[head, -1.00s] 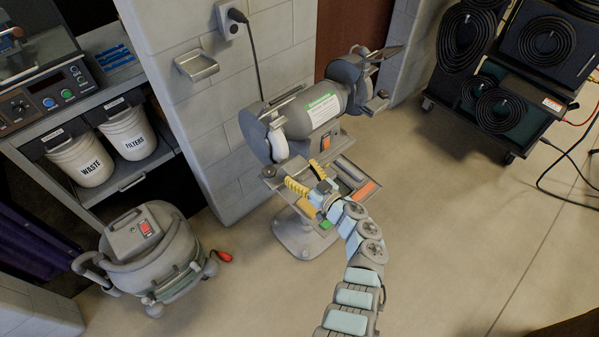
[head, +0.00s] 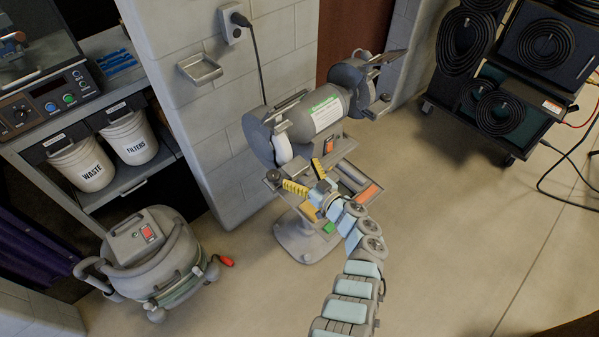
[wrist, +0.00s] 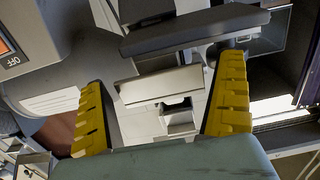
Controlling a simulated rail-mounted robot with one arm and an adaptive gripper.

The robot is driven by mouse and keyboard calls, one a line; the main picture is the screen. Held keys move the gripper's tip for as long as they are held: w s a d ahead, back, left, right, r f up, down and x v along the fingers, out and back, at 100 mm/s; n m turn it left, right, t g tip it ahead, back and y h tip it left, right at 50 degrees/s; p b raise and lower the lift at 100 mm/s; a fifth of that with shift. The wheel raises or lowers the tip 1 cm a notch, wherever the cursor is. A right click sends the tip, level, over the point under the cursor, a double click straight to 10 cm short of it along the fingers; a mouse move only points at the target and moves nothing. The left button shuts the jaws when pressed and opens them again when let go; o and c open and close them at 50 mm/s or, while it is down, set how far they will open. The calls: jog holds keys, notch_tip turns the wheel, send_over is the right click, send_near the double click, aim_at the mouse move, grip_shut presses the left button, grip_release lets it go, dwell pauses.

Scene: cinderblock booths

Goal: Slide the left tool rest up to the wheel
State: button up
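The bench grinder (head: 318,115) stands on a grey pedestal by the block wall. Its left wheel (head: 283,149) faces down and front. My gripper (head: 308,177), with yellow ribbed fingers, is just below and in front of that wheel, over the pedestal tray. In the wrist view my gripper (wrist: 165,105) is open, its fingers wide apart. A light metal plate on a bracket, seemingly the left tool rest (wrist: 158,86), shows between and beyond the fingers, with gaps on both sides. A dark flat bar (wrist: 195,30) lies above it. Whether the rest meets the wheel cannot be told.
The grinder's tray (head: 358,180) holds several small items close to my gripper. The orange OFF switch (wrist: 8,45) is left in the wrist view. A shop vacuum (head: 150,250) stands at left on the floor. A cart with coiled hoses (head: 505,85) is at right. Floor on the right is open.

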jog(key=shift+s+d, duration=0.1)
jog(key=v, duration=1.1)
jog(key=shift+s+d, duration=0.2)
jog(key=shift+s, duration=0.1)
dwell(0.3)
